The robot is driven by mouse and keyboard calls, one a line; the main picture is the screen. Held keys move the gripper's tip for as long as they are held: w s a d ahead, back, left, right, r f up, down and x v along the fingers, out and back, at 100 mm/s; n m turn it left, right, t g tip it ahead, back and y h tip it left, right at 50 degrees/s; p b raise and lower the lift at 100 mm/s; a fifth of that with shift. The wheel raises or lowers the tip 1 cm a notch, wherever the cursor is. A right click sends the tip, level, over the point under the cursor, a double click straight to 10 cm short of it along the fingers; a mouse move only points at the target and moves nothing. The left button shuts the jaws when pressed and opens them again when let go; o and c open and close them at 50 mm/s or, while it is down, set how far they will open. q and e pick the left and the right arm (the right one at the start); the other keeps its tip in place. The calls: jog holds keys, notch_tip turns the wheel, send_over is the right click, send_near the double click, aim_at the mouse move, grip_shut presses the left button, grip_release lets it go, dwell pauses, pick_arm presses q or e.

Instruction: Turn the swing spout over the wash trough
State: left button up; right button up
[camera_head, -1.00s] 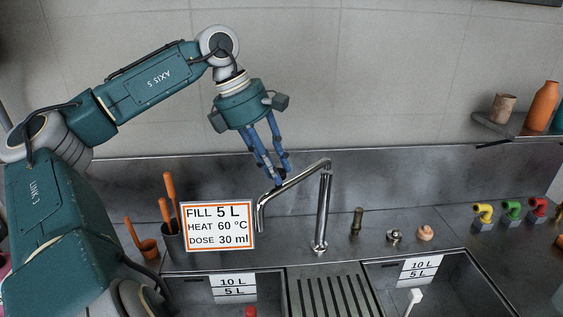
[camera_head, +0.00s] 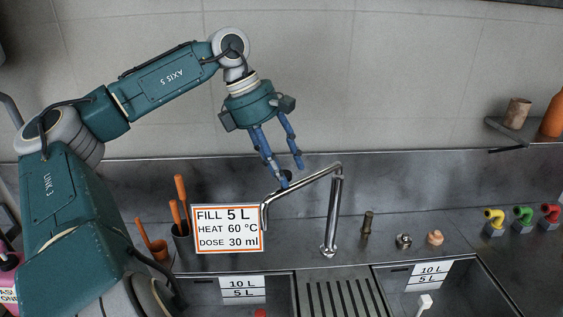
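The chrome swing spout (camera_head: 305,193) rises from an upright post (camera_head: 330,215) on the steel deck. Its arm points left and its downturned end is by the right edge of the fill sign (camera_head: 228,228). Two troughs show, a left one (camera_head: 205,288) and a right one (camera_head: 470,283); I cannot tell which is the wash trough. My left gripper (camera_head: 292,174) is at the spout's horizontal arm, fingers pointing down and apart. One fingertip overlaps the spout in the picture; contact is unclear. Nothing is held between the fingers. My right gripper is out of view.
Right of the post are a small brass fitting (camera_head: 367,222), a valve (camera_head: 403,241) and a round knob (camera_head: 435,237). Yellow, green and red taps (camera_head: 523,216) stand farther right. Orange-handled tools (camera_head: 180,200) stand left of the sign. A grooved drainer (camera_head: 340,295) separates the troughs.

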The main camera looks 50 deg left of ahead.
pick_arm(q)
jog(key=v, duration=1.2)
jog(key=shift+d+f, duration=0.1)
jog(key=shift+f, duration=0.05)
dwell(0.4)
